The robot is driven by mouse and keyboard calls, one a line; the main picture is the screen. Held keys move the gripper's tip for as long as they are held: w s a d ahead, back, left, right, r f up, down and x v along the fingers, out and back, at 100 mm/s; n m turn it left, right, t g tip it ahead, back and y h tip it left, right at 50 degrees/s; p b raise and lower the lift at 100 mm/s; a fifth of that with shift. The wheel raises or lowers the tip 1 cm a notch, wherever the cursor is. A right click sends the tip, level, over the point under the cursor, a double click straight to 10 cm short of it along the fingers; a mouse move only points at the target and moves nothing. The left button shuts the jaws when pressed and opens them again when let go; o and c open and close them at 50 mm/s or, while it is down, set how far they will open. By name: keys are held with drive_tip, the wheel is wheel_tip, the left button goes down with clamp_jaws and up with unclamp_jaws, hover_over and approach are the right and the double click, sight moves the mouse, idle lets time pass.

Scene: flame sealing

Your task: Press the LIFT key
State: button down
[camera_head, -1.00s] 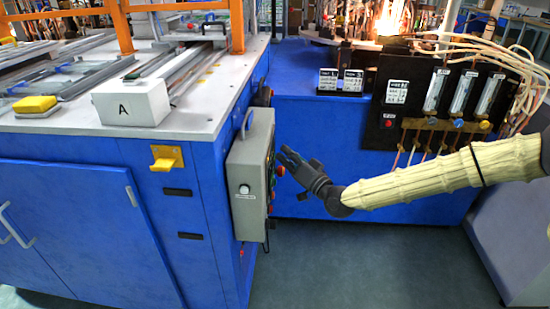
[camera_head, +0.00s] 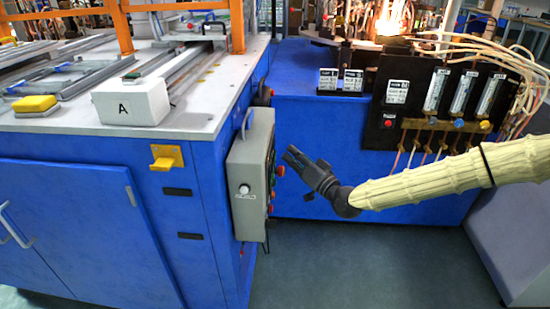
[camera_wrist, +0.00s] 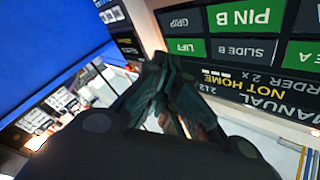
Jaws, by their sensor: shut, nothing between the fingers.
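The LIFT key (camera_wrist: 184,47) is a small green key with white lettering, seen turned over in the wrist view, just above my fingertips in the picture. My gripper (camera_wrist: 178,72) is shut and empty, its dark fingers pointing toward the key panel. I cannot tell the exact gap between fingertips and key. In the head view, my gripper (camera_head: 292,153) is apart from the grey control box (camera_head: 246,180), to its right. The box's key face is seen edge-on there, so LIFT cannot be made out.
Neighbouring keys are PIN B (camera_wrist: 243,17), GRIP (camera_wrist: 180,20) and SLIDE B (camera_wrist: 244,51). A display reading MANUAL, NOT HOME (camera_wrist: 255,88) lies beside them. A blue cabinet (camera_head: 90,220) carries the box. A black flowmeter panel (camera_head: 405,100) stands right of my gripper.

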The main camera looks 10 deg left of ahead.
drive_tip(key=d, duration=0.4)
drive_tip(key=shift+d, duration=0.25)
idle(0.5)
drive_tip(key=s+a+f+m+g+h, duration=0.1)
drive_tip(key=s+f+g+h, duration=0.1)
drive_tip(key=s+f, duration=0.75)
drive_tip(key=s+a+f+g+h, duration=0.25)
drive_tip(key=s+f, duration=0.25)
drive_tip(key=f, duration=0.9)
drive_tip(key=s+d+f+g+h, duration=0.25)
drive_tip(key=s+d+f, duration=0.25)
drive_tip(key=s+f, duration=0.45)
drive_tip(key=s+d+f+g+h, duration=0.25)
drive_tip(key=s+d+f, duration=0.35)
drive_tip(key=s, duration=0.6)
drive_tip(key=s+d+f+m+g+h, duration=0.15)
drive_tip(key=s+d+g+h, duration=0.25)
drive_tip(key=s+d, duration=1)
wheel_tip(320, 180, up, 21)
drive_tip(key=s+a+p, duration=0.1)
drive_tip(key=p, duration=2)
drive_tip(key=shift+s+r, duration=0.15)
